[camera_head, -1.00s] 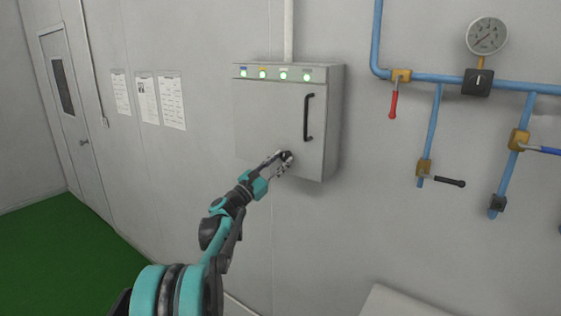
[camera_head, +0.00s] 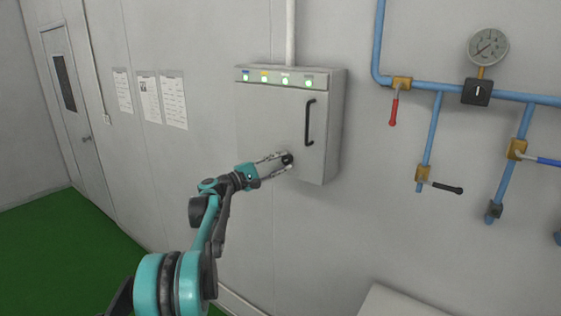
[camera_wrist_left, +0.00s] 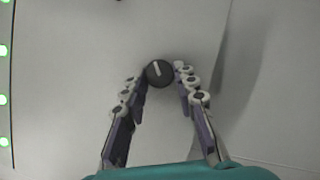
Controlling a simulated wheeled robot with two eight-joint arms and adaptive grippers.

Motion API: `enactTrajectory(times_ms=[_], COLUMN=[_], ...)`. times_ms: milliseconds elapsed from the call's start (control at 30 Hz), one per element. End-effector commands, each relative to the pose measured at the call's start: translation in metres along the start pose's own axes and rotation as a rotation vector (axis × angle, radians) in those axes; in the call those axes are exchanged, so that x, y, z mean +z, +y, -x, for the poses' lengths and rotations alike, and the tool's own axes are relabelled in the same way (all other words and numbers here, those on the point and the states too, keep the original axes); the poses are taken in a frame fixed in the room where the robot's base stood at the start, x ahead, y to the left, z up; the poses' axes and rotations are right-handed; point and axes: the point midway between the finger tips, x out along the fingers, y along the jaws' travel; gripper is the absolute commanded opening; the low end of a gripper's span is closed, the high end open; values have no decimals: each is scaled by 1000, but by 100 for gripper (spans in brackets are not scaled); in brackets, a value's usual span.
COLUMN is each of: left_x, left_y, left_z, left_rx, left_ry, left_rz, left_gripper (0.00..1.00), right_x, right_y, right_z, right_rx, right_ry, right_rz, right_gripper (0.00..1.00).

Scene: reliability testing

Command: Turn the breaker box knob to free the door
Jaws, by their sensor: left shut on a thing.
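The grey breaker box (camera_head: 262,118) hangs on the wall in the head view, its door closed. The round black knob (camera_head: 288,160) sits low on the door, below and left of the black handle (camera_head: 309,122). In the left wrist view the knob (camera_wrist_left: 159,73) faces me, with a pale bar mark tilted slightly from upright. My left gripper (camera_head: 281,162) is shut on the knob, a fingertip on each side of it; both fingers also show in the wrist view (camera_wrist_left: 159,78). My right gripper is out of view.
Green lamps (camera_head: 285,81) line the box's top strip. Blue pipes (camera_head: 432,128) with valve levers and a gauge (camera_head: 488,47) are on the wall to the right. Papers (camera_head: 148,98) and a door (camera_head: 72,95) are at left. The space before the box is otherwise clear.

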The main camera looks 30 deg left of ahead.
Motion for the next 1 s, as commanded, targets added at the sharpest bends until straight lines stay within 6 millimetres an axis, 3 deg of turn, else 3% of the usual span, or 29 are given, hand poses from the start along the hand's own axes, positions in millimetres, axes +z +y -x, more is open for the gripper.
enactTrajectory(times_ms=[700, 733, 767, 800, 1000], left_x=[0, 0, 0, 0, 0], left_y=[0, 0, 0, 0, 0], left_z=[0, 0, 0, 0, 0], left_rx=[-30, -30, -30, -29, -29], left_ry=[1, 1, 1, 1, 1], left_rz=[-68, -68, -68, -68, -67], left_gripper=[0, 36, 44, 49, 49], right_x=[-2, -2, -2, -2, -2], right_y=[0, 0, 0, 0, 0], right_z=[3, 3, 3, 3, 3], right_rx=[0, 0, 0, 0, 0], right_ry=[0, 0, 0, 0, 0], right_rz=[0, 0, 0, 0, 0], right_gripper=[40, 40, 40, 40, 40])
